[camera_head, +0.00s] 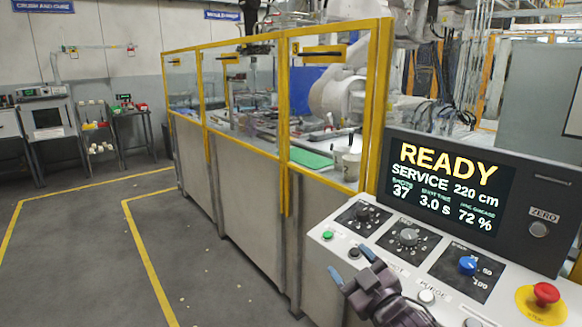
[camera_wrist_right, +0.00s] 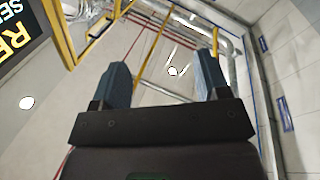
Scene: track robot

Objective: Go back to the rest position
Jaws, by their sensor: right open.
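My right gripper (camera_head: 350,262) is in front of the control panel (camera_head: 395,250), over its left part in the head view. Its two blue-tipped fingers are apart with nothing between them. In the right wrist view the gripper (camera_wrist_right: 162,85) also shows open and empty, with a corner of the screen at the upper left. I cannot tell whether the fingers touch the panel. My left gripper is in neither view.
The panel has black dials, a blue knob (camera_head: 467,265), a green button (camera_head: 327,235) and a red emergency button (camera_head: 546,293). Its screen (camera_head: 450,190) reads READY. A yellow-framed guard fence (camera_head: 285,120) stands behind. Grey floor (camera_head: 80,260) with yellow lines is clear at left.

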